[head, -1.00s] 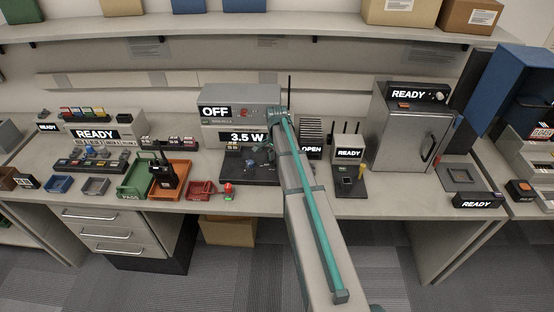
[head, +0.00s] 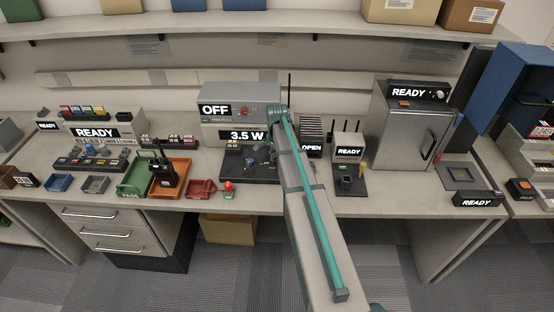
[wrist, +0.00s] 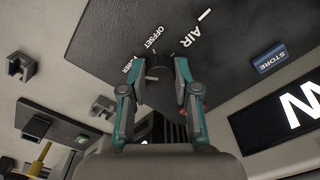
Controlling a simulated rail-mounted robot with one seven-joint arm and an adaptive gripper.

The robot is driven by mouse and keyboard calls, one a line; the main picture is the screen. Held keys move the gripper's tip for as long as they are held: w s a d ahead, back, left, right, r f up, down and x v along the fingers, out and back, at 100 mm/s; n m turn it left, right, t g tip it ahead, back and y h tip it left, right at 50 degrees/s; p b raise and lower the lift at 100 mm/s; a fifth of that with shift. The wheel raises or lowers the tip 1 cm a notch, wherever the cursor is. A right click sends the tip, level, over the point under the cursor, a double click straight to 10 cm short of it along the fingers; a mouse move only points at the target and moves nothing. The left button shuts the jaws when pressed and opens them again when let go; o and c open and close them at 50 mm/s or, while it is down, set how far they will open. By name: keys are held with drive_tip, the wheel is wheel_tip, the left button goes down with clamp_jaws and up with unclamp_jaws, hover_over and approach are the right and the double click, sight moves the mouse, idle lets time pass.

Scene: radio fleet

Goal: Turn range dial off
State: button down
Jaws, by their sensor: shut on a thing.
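In the wrist view a dark round dial (wrist: 158,73) sits on a dark panel (wrist: 115,50). White lettering beside it reads AIR and OFFSET, with another word partly hidden by a finger. My gripper (wrist: 160,66) has one finger on each side of the dial and is shut on it. Its pointer direction is hard to make out. In the head view my arm covers the gripper and dial. A grey unit (head: 262,94) there has a display reading OFF (head: 215,110), above a 3.5 W display (head: 243,136).
In the wrist view a blue STORE button (wrist: 270,59) and a large lit display (wrist: 290,112) lie at right, and grey clips (wrist: 20,67) at left. The head view shows a green tray (head: 135,178), orange tray (head: 171,178) and a grey cabinet (head: 410,130) along the bench.

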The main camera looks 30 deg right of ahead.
drive_tip(key=n+b, duration=0.2)
drive_tip(key=n, duration=0.4)
drive_tip(key=n+b, duration=0.1)
drive_tip(key=n, duration=0.4)
drive_tip(key=shift+b, duration=0.3)
drive_tip(key=shift+n, duration=0.3)
drive_tip(key=c, duration=0.8)
unclamp_jaws()
drive_tip(key=shift+c, duration=0.2)
drive_tip(key=shift+r, duration=0.1)
wheel_tip(320, 180, up, 12)
